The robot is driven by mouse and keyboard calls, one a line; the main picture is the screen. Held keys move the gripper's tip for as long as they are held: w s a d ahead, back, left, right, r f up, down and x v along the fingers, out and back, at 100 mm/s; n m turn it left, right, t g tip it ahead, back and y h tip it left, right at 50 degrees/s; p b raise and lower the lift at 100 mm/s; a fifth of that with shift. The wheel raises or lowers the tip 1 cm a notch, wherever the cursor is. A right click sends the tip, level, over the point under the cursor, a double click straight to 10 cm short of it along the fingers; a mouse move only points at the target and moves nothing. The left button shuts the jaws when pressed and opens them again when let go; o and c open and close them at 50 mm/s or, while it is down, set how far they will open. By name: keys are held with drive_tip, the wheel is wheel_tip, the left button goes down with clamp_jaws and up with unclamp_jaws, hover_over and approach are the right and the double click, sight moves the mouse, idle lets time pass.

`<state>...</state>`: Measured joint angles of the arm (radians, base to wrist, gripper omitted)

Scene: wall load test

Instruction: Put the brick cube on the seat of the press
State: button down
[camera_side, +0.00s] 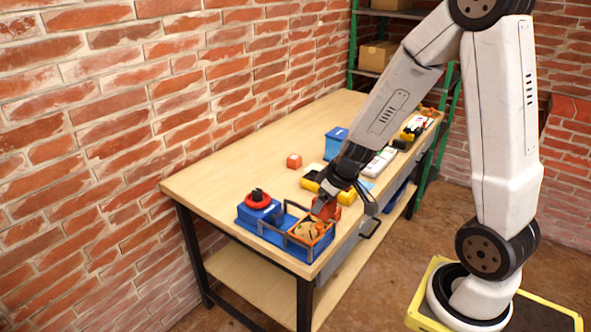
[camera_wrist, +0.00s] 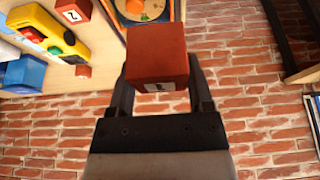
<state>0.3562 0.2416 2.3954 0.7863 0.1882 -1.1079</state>
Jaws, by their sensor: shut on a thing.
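My gripper (camera_wrist: 160,98) is shut on a dark red brick cube (camera_wrist: 158,55), with one finger on each side and a white label on its lower face. In the side view my gripper (camera_side: 328,205) is low over the front edge of the bench, close to the right of the press. The press (camera_side: 262,212) is blue with a red ring and a black knob on top. Its orange-framed end holds a round wooden seat (camera_side: 308,231), partly covered by the frame. The frame shows at the top of the wrist view (camera_wrist: 176,12), beyond the cube. The cube appears apart from the seat.
A red block labelled 2 (camera_wrist: 73,10) and a small red cube (camera_wrist: 83,71) lie on the bench. A yellow button box (camera_wrist: 70,45) and a blue box (camera_side: 337,143) stand nearby. The left rear bench top (camera_side: 235,165) is clear, and a brick wall runs behind it.

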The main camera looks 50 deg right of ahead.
drive_tip(key=w+d+f, duration=0.3)
drive_tip(key=w+f, duration=0.6)
drive_tip(key=w, duration=0.4)
drive_tip(key=shift+f, duration=0.15)
idle(0.5)
drive_tip(key=shift+w+f, duration=0.15)
drive_tip(key=shift+w+d+f, duration=0.1)
drive_tip(key=shift+f, duration=1.6)
drive_tip(key=shift+f, duration=0.65)
